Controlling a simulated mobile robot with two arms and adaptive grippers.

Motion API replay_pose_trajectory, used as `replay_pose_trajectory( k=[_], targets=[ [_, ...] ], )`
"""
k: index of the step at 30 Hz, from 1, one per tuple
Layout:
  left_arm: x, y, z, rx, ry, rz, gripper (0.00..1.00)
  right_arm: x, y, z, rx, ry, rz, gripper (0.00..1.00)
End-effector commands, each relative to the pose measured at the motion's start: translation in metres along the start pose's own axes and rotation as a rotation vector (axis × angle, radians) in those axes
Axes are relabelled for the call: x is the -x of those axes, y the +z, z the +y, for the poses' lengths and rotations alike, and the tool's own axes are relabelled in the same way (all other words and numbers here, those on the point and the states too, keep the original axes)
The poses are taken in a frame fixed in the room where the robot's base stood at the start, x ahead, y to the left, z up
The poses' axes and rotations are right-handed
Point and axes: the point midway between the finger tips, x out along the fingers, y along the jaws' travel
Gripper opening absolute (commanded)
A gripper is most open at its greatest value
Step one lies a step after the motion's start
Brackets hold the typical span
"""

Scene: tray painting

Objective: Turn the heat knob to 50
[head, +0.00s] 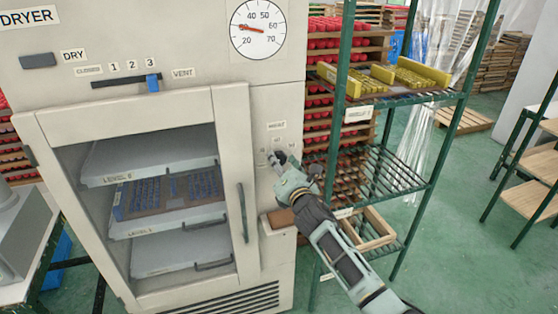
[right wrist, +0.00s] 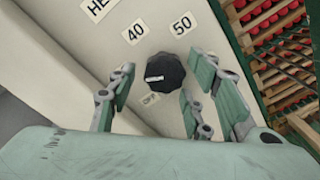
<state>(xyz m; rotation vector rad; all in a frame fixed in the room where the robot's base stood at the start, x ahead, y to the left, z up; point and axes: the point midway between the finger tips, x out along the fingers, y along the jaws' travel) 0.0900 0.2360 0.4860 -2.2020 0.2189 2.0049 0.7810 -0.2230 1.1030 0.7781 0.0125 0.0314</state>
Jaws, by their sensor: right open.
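The heat knob (right wrist: 165,70) is a black, many-sided dial on the dryer's front panel. A pale mark lies across its lower left part and points at neither 40 nor 50. The 40 label (right wrist: 133,33) is above it to the left, the 50 label (right wrist: 181,24) above it to the right, and a small OFF label (right wrist: 151,98) below. My right gripper (right wrist: 160,82) is open, with its fingers on either side of the knob; contact cannot be told. In the head view my right gripper (head: 281,160) is at the panel and covers the knob. My left gripper is not in view.
The dryer (head: 262,95) has a closed glass door with a vertical handle (head: 242,212) left of my right gripper. A round gauge (head: 258,28) has its red needle near 30. A green shelf rack (head: 333,130) with yellow pieces stands close on the right.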

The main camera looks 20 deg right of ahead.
Motion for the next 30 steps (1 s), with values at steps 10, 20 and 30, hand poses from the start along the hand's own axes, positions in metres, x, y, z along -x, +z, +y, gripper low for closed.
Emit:
replay_pose_trajectory(
  k=[10,20,30],
  targets=[
    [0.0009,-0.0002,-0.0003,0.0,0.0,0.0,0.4,-0.0128,-0.0007,0.0002,0.0,0.0,0.001,0.46],
    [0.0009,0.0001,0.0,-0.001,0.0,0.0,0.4,-0.0125,-0.0008,-0.0001,0.0,0.0,0.001,0.3],
    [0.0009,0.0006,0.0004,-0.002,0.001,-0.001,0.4,-0.0125,-0.001,0.001,-0.001,0.002,0.002,0.05]
  ],
)
